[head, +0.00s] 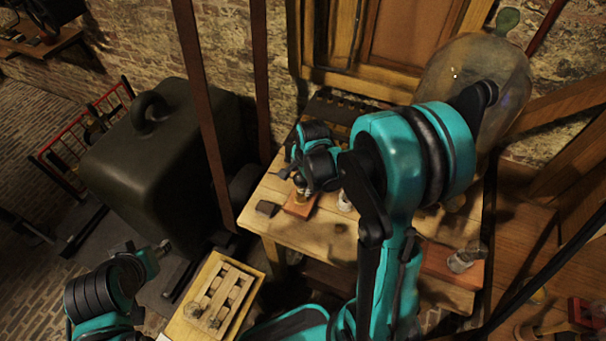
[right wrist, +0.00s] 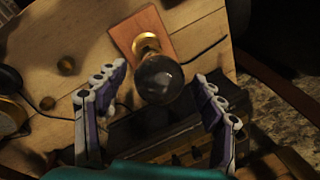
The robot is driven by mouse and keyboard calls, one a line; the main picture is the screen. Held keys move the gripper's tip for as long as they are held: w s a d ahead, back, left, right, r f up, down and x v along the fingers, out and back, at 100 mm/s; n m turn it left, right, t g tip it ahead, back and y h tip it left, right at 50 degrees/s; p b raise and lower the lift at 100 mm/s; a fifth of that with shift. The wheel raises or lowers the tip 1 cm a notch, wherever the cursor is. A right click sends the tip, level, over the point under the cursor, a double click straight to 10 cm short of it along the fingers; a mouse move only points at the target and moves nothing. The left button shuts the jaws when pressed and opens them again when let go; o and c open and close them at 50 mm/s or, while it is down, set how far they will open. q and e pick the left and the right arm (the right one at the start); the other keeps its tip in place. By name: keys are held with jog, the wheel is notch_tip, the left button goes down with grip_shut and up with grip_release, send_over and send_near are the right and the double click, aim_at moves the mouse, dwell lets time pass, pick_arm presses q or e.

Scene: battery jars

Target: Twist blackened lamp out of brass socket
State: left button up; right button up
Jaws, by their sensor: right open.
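The blackened lamp (right wrist: 160,80) is a dark, smoky glass bulb in the right wrist view. It sits in a brass socket (right wrist: 146,42) on a reddish wooden block (right wrist: 126,36). My right gripper (right wrist: 162,76) is open, with one finger on each side of the bulb and a visible gap to both. In the head view my right gripper (head: 301,182) is over the same block (head: 299,206) on the bench, and hides most of the lamp. My left gripper (head: 138,249) is low at the left, away from the bench; its fingers are too small to read.
The wooden bench (head: 283,228) also bears a small dark block (head: 267,208) and a clear bulb (head: 463,261) on a reddish base at the right. A pale wooden tray (head: 203,328) is below left. A large dark weight (head: 165,160) stands left; a big glass jar (head: 450,75) stands behind.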

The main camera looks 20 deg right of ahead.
jog(key=shift+f, duration=0.55)
jog(key=c, duration=1.4)
jog(key=n+b, duration=0.1)
jog(key=n, duration=0.2)
jog(key=shift+y, duration=0.3)
jog(key=n, duration=0.3)
jog(key=shift+w+y, duration=0.1)
jog(key=shift+y, duration=0.2)
jog(key=shift+n, duration=0.4)
jog(key=n+b, duration=0.1)
jog(key=n, duration=0.1)
jog(key=shift+n+g, duration=0.3)
jog(key=n, duration=0.3)
jog(key=shift+a+g+y, duration=0.1)
jog(key=shift+g+y, duration=0.2)
jog(key=shift+y, duration=0.1)
jog(key=shift+n+b, duration=0.3)
jog(key=shift+n, duration=0.1)
